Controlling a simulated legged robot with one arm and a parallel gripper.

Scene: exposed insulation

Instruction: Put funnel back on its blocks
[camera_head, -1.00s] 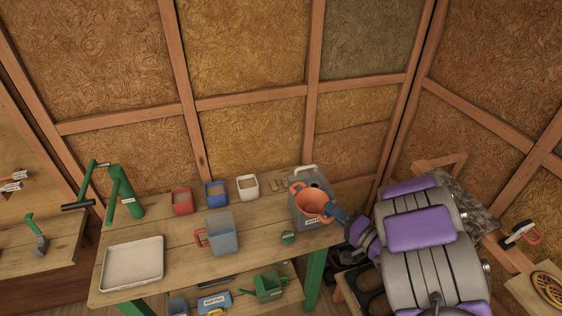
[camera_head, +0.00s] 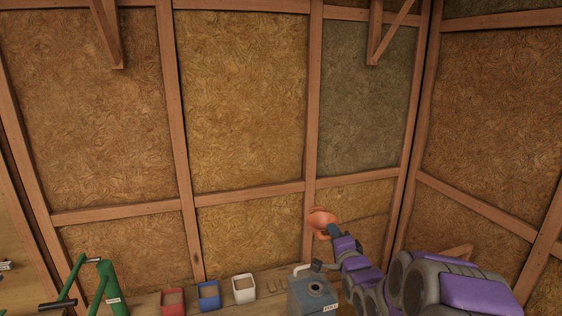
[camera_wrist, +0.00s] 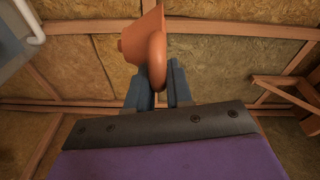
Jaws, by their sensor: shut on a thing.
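The orange funnel (camera_head: 319,221) is up in the air in front of the wall, above and a little right of the grey can. My gripper (camera_head: 333,230) is shut on it. In the wrist view the funnel (camera_wrist: 142,45) appears tipped sideways, and its looped handle sits between the blue fingers of my gripper (camera_wrist: 160,82). Small wooden blocks (camera_head: 275,286) lie on the bench between the white box and the grey can. I cannot make out their exact shape.
A grey can (camera_head: 312,292) with an open top hole stands on the bench below the funnel. White (camera_head: 244,288), blue (camera_head: 208,295) and red (camera_head: 173,301) boxes stand in a row to the left. A green pump-like tool (camera_head: 110,285) is at far left.

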